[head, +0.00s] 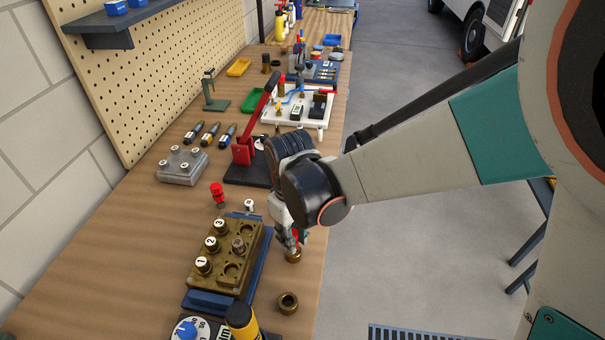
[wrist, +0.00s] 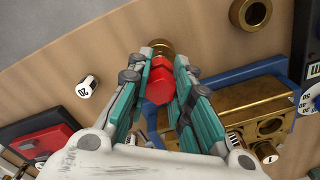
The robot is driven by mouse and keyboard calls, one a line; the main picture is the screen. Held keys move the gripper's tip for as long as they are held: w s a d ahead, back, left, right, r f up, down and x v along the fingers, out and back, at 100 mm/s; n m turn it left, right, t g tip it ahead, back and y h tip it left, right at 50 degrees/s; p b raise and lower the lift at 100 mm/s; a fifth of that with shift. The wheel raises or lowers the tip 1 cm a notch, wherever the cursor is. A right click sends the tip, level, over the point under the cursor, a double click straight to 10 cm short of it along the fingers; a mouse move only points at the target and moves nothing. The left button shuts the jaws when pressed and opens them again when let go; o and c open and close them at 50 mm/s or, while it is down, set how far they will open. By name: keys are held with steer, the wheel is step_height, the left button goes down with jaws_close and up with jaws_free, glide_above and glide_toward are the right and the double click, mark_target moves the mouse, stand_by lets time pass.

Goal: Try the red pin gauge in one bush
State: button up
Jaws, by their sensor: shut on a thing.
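My gripper (head: 291,240) is shut on the red pin gauge, whose red hexagonal head (wrist: 159,82) shows between the two fingers in the wrist view (wrist: 160,85). A brass bush (head: 293,256) stands on the bench right under the fingertips; it also shows beyond the red head in the wrist view (wrist: 160,46). The gauge's lower end is hidden, so I cannot tell whether it is inside the bush or above it. A second brass bush (head: 288,303) stands apart, nearer the front, with its open bore up; the wrist view also shows it (wrist: 251,13).
A brass block (head: 225,268) with numbered white-topped plugs and open sockets sits on a blue base (head: 208,301) left of my gripper. A small white labelled cylinder (head: 249,205), a red-topped piece (head: 217,192) and a red lever press (head: 243,150) stand behind. The bench's right edge is close.

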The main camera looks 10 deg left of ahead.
steer(key=shift+r, duration=0.1)
steer(key=shift+s+r+p, duration=0.1)
steer(key=shift+r+p, duration=2)
steer(key=shift+r, duration=0.85)
